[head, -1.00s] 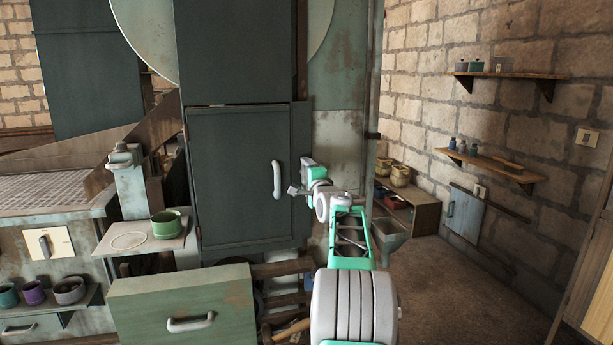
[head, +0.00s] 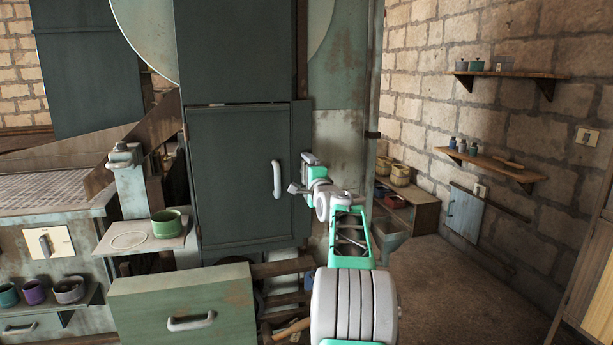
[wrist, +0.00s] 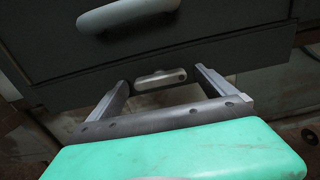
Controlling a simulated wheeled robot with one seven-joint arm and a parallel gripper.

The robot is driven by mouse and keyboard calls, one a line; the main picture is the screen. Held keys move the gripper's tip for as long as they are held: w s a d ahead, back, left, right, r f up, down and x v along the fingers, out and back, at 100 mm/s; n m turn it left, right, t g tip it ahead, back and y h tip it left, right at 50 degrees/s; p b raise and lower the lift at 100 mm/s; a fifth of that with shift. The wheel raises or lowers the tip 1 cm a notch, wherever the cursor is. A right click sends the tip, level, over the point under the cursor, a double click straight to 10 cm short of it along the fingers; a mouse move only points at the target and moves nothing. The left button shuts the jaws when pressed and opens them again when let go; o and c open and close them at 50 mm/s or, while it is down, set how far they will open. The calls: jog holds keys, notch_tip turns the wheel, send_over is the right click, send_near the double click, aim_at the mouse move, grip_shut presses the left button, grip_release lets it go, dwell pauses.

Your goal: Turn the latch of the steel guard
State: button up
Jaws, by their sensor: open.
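The steel guard (head: 232,170) is a dark grey-green door panel with a pale upright handle (head: 277,179) near its right edge. In the wrist view, the guard's handle (wrist: 125,12) shows at the top. The latch (wrist: 160,77) is a small light-grey bar at the guard's edge, lying roughly level across the wrist view. My gripper (head: 301,176) is at the guard's right edge, right of the handle. Its two fingers are open, one at each end side of the latch, with gaps visible. In the head view the latch cannot be made out behind my gripper.
A green drawer front (head: 185,312) juts out low at the left. A green cup (head: 166,223) stands on a small ledge (head: 112,243) left of the guard. Low shelving (head: 425,214) stands behind right. The floor (head: 440,285) at right is clear.

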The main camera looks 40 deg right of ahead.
jog(key=b+v, duration=0.2)
jog(key=v, duration=0.6)
